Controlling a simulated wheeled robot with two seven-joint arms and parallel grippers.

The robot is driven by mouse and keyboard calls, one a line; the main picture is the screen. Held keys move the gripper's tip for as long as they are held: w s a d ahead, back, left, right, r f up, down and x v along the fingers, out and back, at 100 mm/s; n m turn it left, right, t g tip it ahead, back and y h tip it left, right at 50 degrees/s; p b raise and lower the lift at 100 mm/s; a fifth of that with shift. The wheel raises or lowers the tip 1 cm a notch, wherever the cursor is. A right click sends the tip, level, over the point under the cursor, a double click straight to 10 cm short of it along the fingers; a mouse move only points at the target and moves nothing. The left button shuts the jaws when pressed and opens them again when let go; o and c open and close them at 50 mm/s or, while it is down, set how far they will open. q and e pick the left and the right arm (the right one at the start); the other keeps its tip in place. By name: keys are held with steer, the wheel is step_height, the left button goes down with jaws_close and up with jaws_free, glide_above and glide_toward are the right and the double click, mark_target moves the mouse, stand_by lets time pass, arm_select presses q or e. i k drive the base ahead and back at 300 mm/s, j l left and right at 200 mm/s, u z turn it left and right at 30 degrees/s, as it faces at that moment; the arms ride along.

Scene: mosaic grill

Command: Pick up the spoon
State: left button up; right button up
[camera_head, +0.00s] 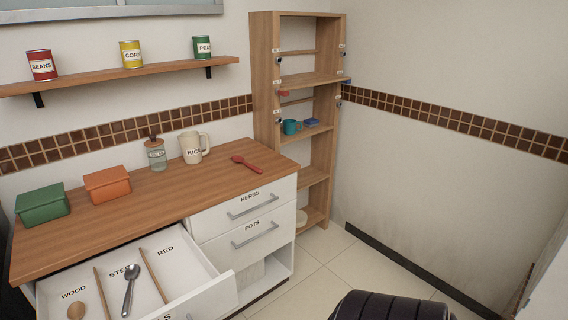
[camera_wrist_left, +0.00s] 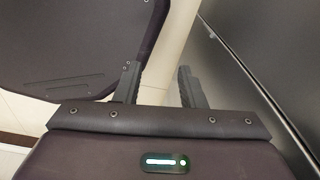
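A red spoon (camera_head: 246,163) lies on the wooden countertop (camera_head: 215,185), right of a white mug. An open drawer (camera_head: 215,300) below holds a steel spoon (camera_head: 129,290) in its STEEL section and a wooden spoon (camera_head: 77,310) in its WOOD section. The section marked RED looks empty where it shows. Thin wooden dividers part the sections. My left gripper (camera_wrist_left: 158,82) shows only in its wrist view, with its two fingers apart and nothing between them. It is away from the spoons. My right gripper is in neither view.
On the counter stand a green box (camera_head: 42,204), an orange box (camera_head: 107,184), a glass jar (camera_head: 156,155) and the mug (camera_head: 192,148). The drawer sticks out over the front floor. The HERBS drawer (camera_head: 246,198) and POTS drawer (camera_head: 250,235) are closed. A shelf unit (camera_head: 266,90) stands right.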

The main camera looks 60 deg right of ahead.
mark_target(237, 159)
steer(key=z, duration=1.7)
